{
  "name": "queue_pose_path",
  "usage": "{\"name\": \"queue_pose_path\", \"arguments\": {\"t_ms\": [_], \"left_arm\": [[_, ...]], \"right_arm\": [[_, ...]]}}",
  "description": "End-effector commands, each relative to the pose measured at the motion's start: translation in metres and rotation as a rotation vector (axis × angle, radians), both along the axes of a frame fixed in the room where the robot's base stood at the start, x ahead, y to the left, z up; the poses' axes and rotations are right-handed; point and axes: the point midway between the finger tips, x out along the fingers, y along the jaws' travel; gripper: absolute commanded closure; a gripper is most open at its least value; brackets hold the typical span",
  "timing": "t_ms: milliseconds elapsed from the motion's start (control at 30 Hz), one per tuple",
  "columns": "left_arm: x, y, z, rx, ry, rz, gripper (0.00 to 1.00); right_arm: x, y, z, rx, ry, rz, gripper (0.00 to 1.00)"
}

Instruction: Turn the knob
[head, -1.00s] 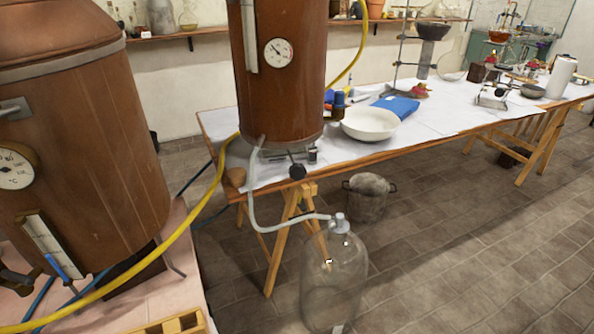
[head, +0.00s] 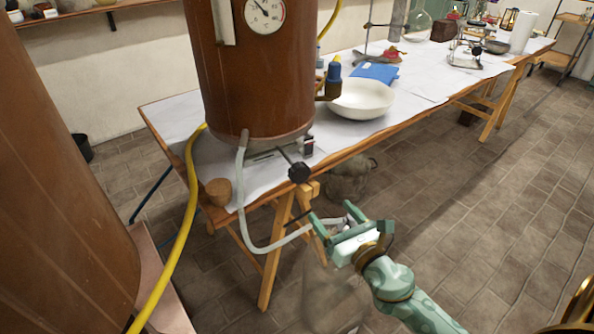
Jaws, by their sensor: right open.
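A black star-shaped knob (head: 299,172) sits on a short stem below the base of the copper vessel (head: 256,80), at the table's front edge. My right gripper (head: 330,212) is open and empty. It is just below and to the right of the black knob in the picture, apart from it, with its fingers pointing up toward it. My left gripper is not in view.
A clear hose (head: 243,200) runs from the vessel down to a glass carboy (head: 325,295), partly hidden by my right arm. A white bowl (head: 361,98) and blue packet (head: 375,72) lie on the table. A yellow hose (head: 180,235) hangs left. The floor at right is clear.

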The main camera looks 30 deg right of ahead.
Motion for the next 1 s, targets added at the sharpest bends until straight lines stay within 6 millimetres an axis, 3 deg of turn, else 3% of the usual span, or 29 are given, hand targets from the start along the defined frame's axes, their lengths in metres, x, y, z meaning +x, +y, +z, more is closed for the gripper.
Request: {"name": "queue_pose_path", "arguments": {"t_ms": [133, 267, 700, 1000], "left_arm": [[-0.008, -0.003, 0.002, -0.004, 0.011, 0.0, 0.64], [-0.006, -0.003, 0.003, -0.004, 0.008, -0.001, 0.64], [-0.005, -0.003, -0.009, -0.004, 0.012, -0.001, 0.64], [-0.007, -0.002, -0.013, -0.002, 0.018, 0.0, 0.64]], "right_arm": [[0.007, 0.0, 0.0, -0.039, 0.001, 0.001, 0.25], [0.027, -0.001, 0.001, -0.041, -0.001, 0.001, 0.25], [0.133, -0.005, -0.003, -0.036, 0.004, -0.001, 0.25], [0.162, -0.006, -0.002, -0.035, 0.005, 0.0, 0.25]]}}
